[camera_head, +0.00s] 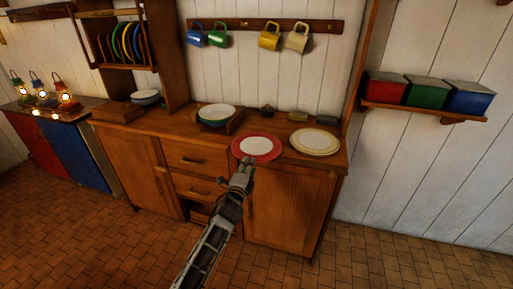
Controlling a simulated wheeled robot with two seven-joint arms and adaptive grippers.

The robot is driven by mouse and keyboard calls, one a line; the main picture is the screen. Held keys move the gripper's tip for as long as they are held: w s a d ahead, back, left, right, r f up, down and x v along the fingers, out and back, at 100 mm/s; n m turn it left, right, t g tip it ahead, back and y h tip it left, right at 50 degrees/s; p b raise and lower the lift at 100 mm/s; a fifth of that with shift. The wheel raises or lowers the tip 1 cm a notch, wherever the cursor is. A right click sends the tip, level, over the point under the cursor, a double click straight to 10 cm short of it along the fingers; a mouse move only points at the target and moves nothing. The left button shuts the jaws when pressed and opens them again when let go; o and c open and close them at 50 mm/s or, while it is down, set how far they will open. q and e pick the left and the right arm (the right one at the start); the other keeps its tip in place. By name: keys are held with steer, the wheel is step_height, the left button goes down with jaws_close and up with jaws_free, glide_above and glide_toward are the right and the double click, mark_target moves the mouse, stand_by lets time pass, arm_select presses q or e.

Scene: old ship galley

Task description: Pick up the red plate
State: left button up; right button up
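The red plate (256,147) lies flat on the wooden counter near its front edge. It has a red rim and a pale centre. My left gripper (247,161) is at the plate's near edge, its tips just below or overlapping the rim in the picture. The arm reaches up from the bottom of the view. The fingers are too small and dark to tell whether they are open or shut, or whether they touch the rim. My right gripper is not in view.
A yellow-rimmed plate (316,142) lies just right of the red plate. Stacked bowls (216,114) stand behind left on the counter (180,129). Mugs (270,37) hang above. Coloured boxes (427,92) stand on a wall shelf at right. The front floor is clear.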

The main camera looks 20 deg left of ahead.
mark_target(256, 147)
arm_select(q)
steer(key=shift+w, duration=0.1)
steer(key=shift+w+d+r, duration=0.1)
steer(key=shift+w+r, duration=0.1)
steer(key=shift+w, duration=0.5)
steer(key=shift+w+d+r, duration=0.1)
steer(key=shift+w+r, duration=0.1)
steer(key=shift+w, duration=1.6)
steer(key=shift+c, duration=0.4)
jaws_close()
